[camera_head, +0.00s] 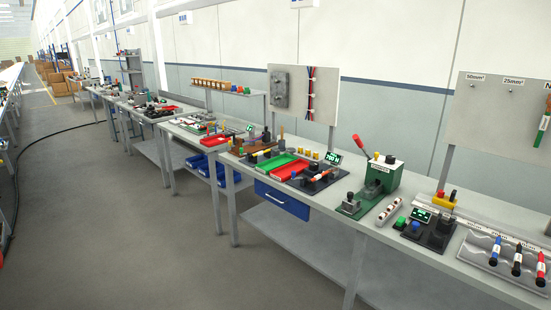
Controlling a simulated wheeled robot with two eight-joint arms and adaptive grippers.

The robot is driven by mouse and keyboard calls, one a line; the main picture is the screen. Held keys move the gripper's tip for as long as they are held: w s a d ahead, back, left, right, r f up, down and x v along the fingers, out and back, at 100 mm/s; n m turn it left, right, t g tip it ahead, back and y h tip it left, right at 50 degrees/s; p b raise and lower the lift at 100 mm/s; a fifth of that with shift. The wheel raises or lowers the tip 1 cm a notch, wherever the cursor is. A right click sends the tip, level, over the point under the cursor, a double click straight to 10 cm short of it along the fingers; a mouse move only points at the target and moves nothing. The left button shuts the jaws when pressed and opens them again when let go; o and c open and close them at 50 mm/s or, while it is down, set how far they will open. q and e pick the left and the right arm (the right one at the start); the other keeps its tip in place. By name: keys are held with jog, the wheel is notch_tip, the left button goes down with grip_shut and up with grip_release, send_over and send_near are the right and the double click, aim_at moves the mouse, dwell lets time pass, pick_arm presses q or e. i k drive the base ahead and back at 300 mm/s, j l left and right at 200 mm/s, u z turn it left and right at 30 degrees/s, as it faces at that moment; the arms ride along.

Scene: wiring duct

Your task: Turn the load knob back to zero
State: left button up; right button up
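On the near workbench, a dark base plate (427,238) carries a small lit green display (421,215), a blue knob-like part and a black upright part. A second dark device (318,181) with a lit green display (333,158) stands further left on the bench. I see no readable label for a load knob, so I cannot tell which part it is. The display figures are too small to read.
A green press-like machine (383,174) with a red-tipped lever stands between the two devices. Red (291,170) and green (273,164) trays lie left of them. A grey rack (493,252) holds several coloured handles at right. The floor (130,240) before the bench is clear.

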aim_at(312, 165)
jog(key=i+j+u, duration=0.1)
jog(key=i+u, duration=0.15)
jog(key=i, duration=0.7)
